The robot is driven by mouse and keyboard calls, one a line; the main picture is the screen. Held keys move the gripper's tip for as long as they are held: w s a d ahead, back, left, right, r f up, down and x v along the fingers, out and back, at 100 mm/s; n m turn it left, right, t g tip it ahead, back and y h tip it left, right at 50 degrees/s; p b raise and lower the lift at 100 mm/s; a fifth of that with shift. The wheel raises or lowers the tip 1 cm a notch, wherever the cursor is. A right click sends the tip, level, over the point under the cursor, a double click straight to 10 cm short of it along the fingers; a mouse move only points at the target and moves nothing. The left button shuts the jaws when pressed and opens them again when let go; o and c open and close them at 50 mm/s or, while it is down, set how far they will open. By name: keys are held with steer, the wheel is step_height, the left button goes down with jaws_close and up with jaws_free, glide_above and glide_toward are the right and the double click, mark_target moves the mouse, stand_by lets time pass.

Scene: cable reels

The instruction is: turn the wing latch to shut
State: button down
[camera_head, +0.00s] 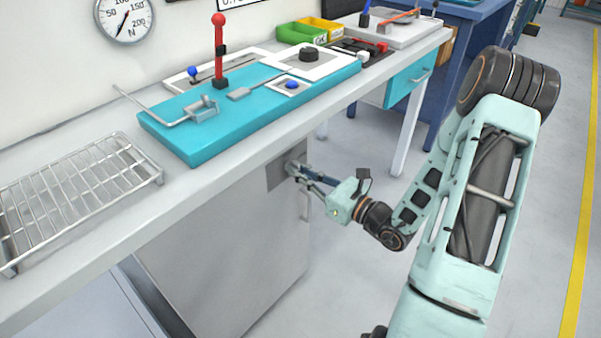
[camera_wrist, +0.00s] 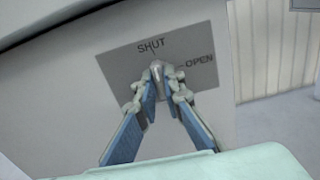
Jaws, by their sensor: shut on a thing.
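The wing latch (camera_wrist: 157,69) is a small grey metal piece on a darker grey plate (camera_wrist: 118,68) in the wrist view. The plate is marked SHUT above the latch and OPEN to its right. The visible end of the latch points up, roughly toward the SHUT mark; its lower part is hidden between the fingers. My gripper (camera_wrist: 161,88) is shut on the latch, one finger on each side. In the head view, my gripper (camera_head: 290,168) meets the plate (camera_head: 277,175) on the grey cabinet door (camera_head: 225,245), and the latch is too small to make out.
A bar handle (camera_head: 304,203) is on the door just below my gripper. The bench top (camera_head: 100,215) overhangs the door, bearing a wire rack (camera_head: 75,190) and a teal fixture board (camera_head: 185,140) with a red-knobbed lever (camera_head: 219,55). The floor to the right is clear.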

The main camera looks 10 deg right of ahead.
steer(key=shift+a+n, duration=0.1)
steer(key=shift+n, duration=0.2)
steer(key=c, duration=2)
jaws_free()
steer(key=shift+c, duration=0.2)
steer(key=v, duration=1.2)
